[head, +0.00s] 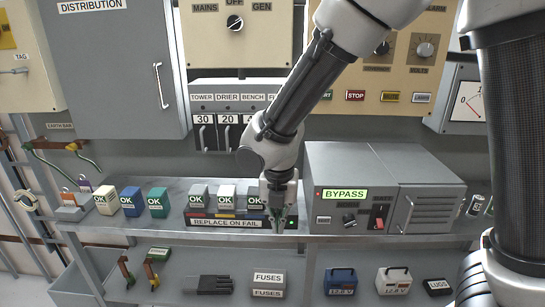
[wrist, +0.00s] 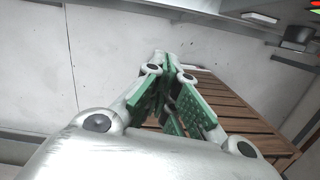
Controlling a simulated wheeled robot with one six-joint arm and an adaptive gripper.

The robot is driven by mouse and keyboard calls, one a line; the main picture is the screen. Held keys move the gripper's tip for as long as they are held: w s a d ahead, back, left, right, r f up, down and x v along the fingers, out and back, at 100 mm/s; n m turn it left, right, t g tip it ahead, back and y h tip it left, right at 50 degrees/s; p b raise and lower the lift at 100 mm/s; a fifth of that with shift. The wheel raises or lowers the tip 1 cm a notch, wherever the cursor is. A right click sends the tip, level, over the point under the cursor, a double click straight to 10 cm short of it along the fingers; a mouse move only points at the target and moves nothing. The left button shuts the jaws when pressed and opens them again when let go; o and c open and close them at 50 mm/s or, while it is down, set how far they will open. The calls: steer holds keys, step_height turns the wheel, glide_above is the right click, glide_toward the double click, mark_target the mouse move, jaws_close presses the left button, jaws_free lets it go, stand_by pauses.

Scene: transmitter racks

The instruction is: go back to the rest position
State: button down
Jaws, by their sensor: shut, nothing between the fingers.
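My gripper (head: 278,222) hangs at the front edge of the upper shelf in the head view, at the right end of the "REPLACE ON FAIL" strip (head: 228,223). It points down and holds nothing. In the wrist view its green-padded fingers (wrist: 168,72) come together at their tips. Whether the gripper touches the strip or the shelf edge cannot be told. My arm reaches down to it from the upper right.
A grey unit with a lit "BYPASS" display (head: 345,194) stands close right of my gripper. Several modules marked OK, such as one grey module (head: 227,197), stand to its left. A lower shelf holds a fuses box (head: 268,282) and small batteries (head: 340,281).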

steer(key=s+d+r+m+t, duration=0.1)
steer(key=s+d+r+m, duration=0.3)
steer(key=d+m, duration=0.7)
steer(key=s+d+r+m+t, duration=0.1)
steer(key=s+d+r+m, duration=0.3)
steer(key=d+r+m, duration=0.4)
steer(key=s+d+r+m+t, duration=0.1)
steer(key=s+d+r+m, duration=0.3)
steer(key=d+m, duration=1.1)
steer(key=shift+w+v, duration=0.25)
steer(key=shift+v, duration=0.9)
steer(key=shift+d+r, duration=0.1)
